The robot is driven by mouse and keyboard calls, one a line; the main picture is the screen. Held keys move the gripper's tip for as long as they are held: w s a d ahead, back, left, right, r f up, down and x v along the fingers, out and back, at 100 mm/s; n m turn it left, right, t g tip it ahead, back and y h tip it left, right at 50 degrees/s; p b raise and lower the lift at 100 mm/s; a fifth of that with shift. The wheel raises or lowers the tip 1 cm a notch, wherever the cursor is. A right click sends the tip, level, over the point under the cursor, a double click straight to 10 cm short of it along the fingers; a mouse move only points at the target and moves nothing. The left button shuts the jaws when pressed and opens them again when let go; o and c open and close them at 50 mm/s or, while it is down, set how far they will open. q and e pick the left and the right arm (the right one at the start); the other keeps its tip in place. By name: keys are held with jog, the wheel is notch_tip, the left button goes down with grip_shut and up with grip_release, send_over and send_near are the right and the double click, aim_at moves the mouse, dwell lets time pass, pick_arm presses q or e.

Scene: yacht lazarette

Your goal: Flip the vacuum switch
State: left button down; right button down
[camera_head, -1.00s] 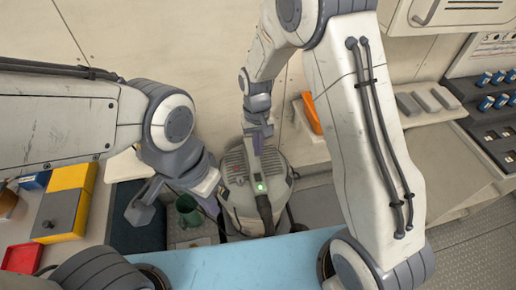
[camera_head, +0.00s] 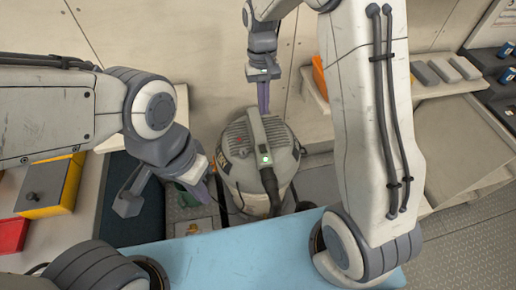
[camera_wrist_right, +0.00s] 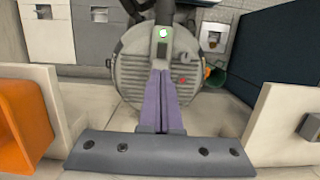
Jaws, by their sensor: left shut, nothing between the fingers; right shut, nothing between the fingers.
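The vacuum (camera_head: 236,172) is a round grey canister with a ribbed lid and a dark hose at its front. It stands upright behind the blue surface. A small lit green indicator (camera_head: 265,158) is on its top panel; it also shows in the right wrist view (camera_wrist_right: 163,32). A small red part (camera_wrist_right: 183,80) shows on the lid there; I cannot tell the switch's position. My right gripper (camera_head: 263,110) is shut and empty at the far side of the lid. Its purple fingers (camera_wrist_right: 158,80) hide part of the lid in the wrist view. My left gripper (camera_head: 207,188) is shut, left of the vacuum.
A blue surface (camera_head: 225,255) lies in front. Yellow (camera_head: 50,190) and red (camera_head: 10,236) boxes are on the left bench. An orange item (camera_head: 319,76) stands on the right ledge. A dark green container (camera_wrist_right: 216,78) is close beside the vacuum.

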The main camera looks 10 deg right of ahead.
aim_at(264, 150)
jog(key=shift+r, duration=0.1)
dwell(0.3)
jog(key=s+f+p, duration=0.1)
jog(key=f, duration=0.3)
jog(key=s+f, duration=0.1)
jog(key=f, duration=0.4)
jog(key=f+p, duration=0.1)
jog(key=f, duration=0.3)
jog(key=shift+s+f+p, duration=0.35)
jog(key=shift+s+f, duration=0.05)
jog(key=shift+a, duration=0.1)
